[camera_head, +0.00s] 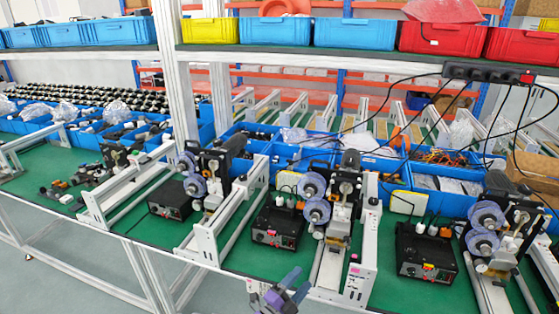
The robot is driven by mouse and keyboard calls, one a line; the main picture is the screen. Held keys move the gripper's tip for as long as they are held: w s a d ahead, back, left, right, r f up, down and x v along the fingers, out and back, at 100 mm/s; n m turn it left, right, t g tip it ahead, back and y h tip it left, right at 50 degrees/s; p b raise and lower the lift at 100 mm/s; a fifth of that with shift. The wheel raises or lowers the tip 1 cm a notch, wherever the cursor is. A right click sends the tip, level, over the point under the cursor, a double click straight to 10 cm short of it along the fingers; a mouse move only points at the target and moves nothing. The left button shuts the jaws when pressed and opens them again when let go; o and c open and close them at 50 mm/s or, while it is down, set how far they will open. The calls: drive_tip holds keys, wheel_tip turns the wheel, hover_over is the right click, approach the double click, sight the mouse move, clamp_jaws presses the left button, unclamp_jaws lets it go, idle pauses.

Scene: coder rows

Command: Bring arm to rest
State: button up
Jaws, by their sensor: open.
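The rest of my arm is below the frame and hidden. From this one view I cannot tell how far the gripper is from the bench.
Coding machines with purple reels (314,186), black control boxes (277,227) and white rail frames (205,240) line the bench. Blue bins (368,34) stand on the shelf above. Black cables hang at the right. Open floor (60,270) shows at the lower left.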

drive_tip(key=s+d+r+m+g+h, duration=0.2)
drive_tip(key=d+r+m+g+h, duration=0.25)
drive_tip(key=d+r+m, duration=0.4)
drive_tip(key=s+d+r+m+g+y, duration=0.1)
drive_tip(key=s+d+r+m+g, duration=0.4)
drive_tip(key=s+d+m+g, duration=0.4)
drive_tip(key=s+d+r+m+g+y, duration=0.2)
drive_tip(key=s+d+r+m+g, duration=0.4)
drive_tip(key=m, duration=0.5)
drive_tip(key=s+a+f+m+g+y+b, duration=0.1)
drive_tip(key=s+m+y, duration=0.3)
drive_tip(key=s+m, duration=0.25)
drive_tip(key=s+a+f+m+y, duration=0.2)
drive_tip(key=s+m+y, duration=0.2)
drive_tip(key=s+m, duration=0.3)
drive_tip(key=s+a+m+t+y, duration=0.3)
drive_tip(key=s+a+m+y, duration=0.4)
drive_tip(key=a, duration=0.5)
drive_tip(key=shift+s+m+y, duration=0.35)
drive_tip(key=shift+s+m, duration=0.35)
drive_tip(key=shift+s, duration=0.05)
drive_tip(key=shift+a+t, duration=0.1)
drive_tip(key=shift+t, duration=0.15)
